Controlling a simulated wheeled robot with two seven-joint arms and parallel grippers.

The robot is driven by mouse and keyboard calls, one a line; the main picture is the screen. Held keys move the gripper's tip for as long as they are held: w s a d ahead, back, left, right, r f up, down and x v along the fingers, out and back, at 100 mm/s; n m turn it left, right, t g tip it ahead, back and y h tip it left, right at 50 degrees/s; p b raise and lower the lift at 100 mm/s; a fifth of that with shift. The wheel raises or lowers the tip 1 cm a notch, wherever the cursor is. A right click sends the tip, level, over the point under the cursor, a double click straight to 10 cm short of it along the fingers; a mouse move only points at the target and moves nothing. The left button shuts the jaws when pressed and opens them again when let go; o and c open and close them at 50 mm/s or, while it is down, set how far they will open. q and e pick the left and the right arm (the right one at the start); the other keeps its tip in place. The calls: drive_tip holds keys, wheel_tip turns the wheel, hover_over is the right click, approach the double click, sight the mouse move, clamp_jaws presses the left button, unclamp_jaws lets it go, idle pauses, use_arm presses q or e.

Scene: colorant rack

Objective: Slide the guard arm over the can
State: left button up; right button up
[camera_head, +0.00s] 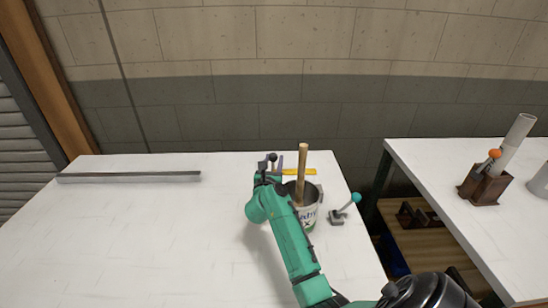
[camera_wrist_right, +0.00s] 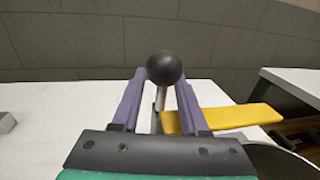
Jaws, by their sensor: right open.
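The guard arm (camera_head: 298,172) is a flat yellow bar. In the head view it appears at the far side of the can, behind the wooden stick. The can (camera_head: 308,218) is open-topped with a white label and stands upright on the white table. In the wrist view the yellow bar (camera_wrist_right: 240,117) extends right from a metal post topped by a black ball knob (camera_wrist_right: 165,67). My right gripper (camera_wrist_right: 163,82) is open, its purple fingers either side of the knob and post; contact is unclear. It also shows in the head view (camera_head: 273,167), beyond the can. My left gripper is out of view.
A wooden stick (camera_head: 302,165) stands in the can. A small clamp with a teal-knobbed lever (camera_head: 344,210) sits right of the can. A grey bar (camera_head: 130,177) lies at the back left.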

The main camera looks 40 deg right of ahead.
drive_tip(key=shift+w+d+r, duration=0.15)
drive_tip(key=shift+w+d, duration=0.1)
drive_tip(key=shift+d, duration=0.25)
clamp_jaws()
idle(1.1)
